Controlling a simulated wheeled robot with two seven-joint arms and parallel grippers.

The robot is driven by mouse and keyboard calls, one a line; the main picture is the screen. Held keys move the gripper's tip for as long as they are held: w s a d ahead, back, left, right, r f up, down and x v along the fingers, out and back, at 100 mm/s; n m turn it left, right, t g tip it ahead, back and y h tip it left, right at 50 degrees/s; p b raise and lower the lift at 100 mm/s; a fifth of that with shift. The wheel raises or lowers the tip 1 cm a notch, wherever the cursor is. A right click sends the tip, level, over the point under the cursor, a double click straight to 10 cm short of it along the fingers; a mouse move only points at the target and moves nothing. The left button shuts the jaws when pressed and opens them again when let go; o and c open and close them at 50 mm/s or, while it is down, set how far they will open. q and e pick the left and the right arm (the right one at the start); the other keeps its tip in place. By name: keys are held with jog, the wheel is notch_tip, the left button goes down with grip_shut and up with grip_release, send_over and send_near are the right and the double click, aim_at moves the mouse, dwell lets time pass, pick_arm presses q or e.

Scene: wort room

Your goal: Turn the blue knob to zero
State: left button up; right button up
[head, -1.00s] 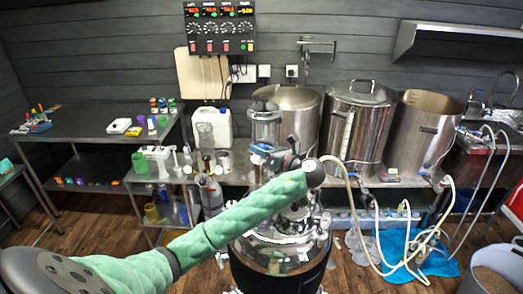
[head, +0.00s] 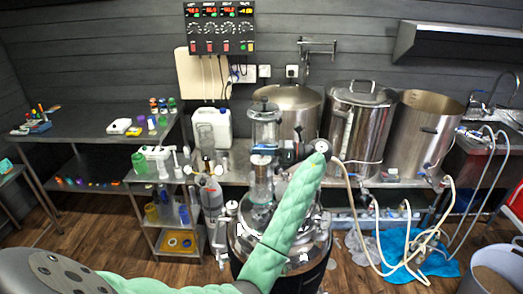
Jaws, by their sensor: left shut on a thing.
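My left arm comes in from the lower left, and its green-sleeved forearm rises to a round wrist over the polished steel vessel (head: 250,245) in the middle. My left gripper (head: 287,153) is small and dark, to the left of that wrist beside the glass column (head: 263,128) on the vessel. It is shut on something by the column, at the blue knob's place. The blue knob (head: 263,149) is barely visible there, mostly hidden by the gripper and fittings. Its pointer and scale cannot be read. My right gripper is not in view.
Large steel kettles (head: 361,120) stand on the bench behind. Pale hoses (head: 358,205) hang at the right above a blue cloth (head: 405,250). A control panel (head: 220,30) is on the wall. A small shelf cart (head: 172,235) stands left of the vessel.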

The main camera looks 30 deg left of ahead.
pick_arm(q)
jog(key=shift+n+g+h, duration=0.9)
jog(key=shift+n+g, duration=0.1)
jog(key=shift+g, duration=0.3)
jog(key=o, duration=0.9)
